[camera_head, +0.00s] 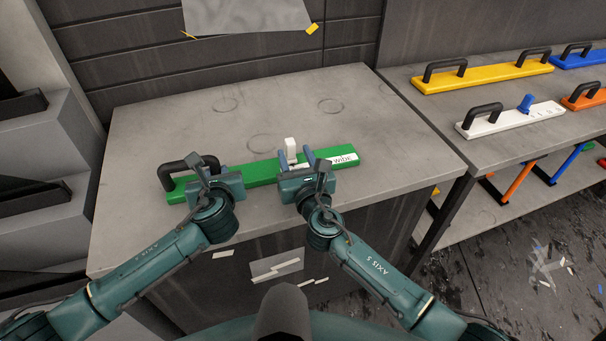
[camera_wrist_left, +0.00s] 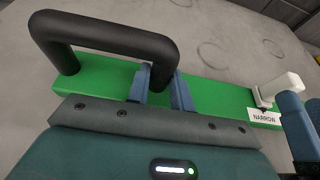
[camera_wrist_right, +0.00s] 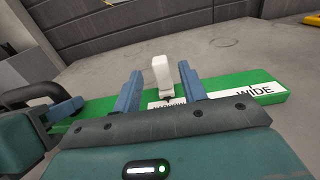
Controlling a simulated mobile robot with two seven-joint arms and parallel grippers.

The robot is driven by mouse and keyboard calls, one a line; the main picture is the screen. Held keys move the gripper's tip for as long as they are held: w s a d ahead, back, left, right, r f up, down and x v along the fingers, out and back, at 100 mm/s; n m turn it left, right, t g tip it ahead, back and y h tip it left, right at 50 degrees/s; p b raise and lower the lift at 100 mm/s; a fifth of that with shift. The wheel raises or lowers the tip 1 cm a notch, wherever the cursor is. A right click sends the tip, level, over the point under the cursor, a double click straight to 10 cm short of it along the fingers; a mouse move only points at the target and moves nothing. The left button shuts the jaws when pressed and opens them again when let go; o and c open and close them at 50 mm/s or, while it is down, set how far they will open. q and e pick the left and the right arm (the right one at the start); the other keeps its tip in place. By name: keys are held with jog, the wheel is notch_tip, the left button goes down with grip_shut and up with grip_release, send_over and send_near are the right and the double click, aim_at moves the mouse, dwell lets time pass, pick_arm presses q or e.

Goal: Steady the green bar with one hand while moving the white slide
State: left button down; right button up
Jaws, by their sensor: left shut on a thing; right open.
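The green bar (camera_head: 262,172) lies on the grey worktop, with a black handle (camera_head: 185,166) at its left end and a "WIDE" label at its right end. The white slide (camera_head: 290,147) stands upright on the bar right of its middle, beside a "NARROW" label. My left gripper (camera_wrist_left: 162,88) is shut on the black handle near its right leg. My right gripper (camera_wrist_right: 160,90) is open, its blue fingers on either side of the white slide, which also shows between them in the right wrist view (camera_wrist_right: 161,74).
The grey worktop (camera_head: 150,125) is clear behind the bar. On the shelf to the right lie a yellow bar (camera_head: 480,77), a white bar with a blue slide (camera_head: 510,118), an orange bar and a blue bar. Paper scraps (camera_head: 275,266) show at the front.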

pick_arm(q)
jog(key=shift+r, duration=0.2)
pick_arm(e)
jog(key=v, duration=0.7)
pick_arm(q)
jog(key=c, duration=0.7)
grip_release()
jog(key=shift+f, duration=0.15)
jog(key=shift+o, duration=0.2)
jog(key=shift+s, duration=0.15)
jog(key=shift+v, duration=2.9)
notch_tip(320, 180, up, 6)
